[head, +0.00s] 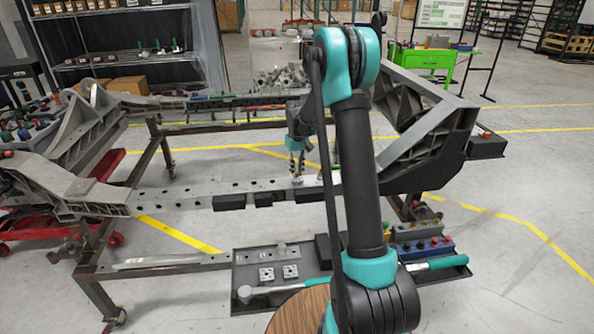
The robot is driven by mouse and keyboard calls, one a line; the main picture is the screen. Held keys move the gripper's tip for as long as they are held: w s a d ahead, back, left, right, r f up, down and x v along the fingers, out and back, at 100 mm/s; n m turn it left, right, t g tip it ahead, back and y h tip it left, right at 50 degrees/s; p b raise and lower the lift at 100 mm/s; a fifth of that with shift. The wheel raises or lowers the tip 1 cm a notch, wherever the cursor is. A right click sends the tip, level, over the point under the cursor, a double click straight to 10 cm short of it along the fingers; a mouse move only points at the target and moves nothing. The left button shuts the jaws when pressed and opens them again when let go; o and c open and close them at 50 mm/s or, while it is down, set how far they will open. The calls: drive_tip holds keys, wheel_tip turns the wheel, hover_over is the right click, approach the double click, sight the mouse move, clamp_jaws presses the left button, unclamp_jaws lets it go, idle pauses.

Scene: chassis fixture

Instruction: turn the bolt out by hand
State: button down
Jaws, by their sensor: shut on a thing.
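The grey chassis rail (175,196) runs across the middle of the head view, with a row of dark holes in its top face. My gripper (297,173) points down at this rail, just left of my large arm link. Its fingers are closed around the bolt (297,180), which stands at the rail's top face. The bolt is very small here and mostly hidden by the fingers. I cannot tell how far its thread is out of the hole. Part of the rail is hidden behind my arm.
A dark tray (245,300) in front holds small plates, a teal-handled tool (435,263) and blocks with coloured knobs (422,247). Large grey brackets rise at the left (75,190) and right (430,140). A green cart (425,60) stands behind on open floor.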

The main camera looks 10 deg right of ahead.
drive_tip(key=n, duration=0.9)
drive_tip(key=shift+r, duration=0.1)
drive_tip(key=c, duration=1.4)
unclamp_jaws()
drive_tip(key=shift+r, duration=1.25)
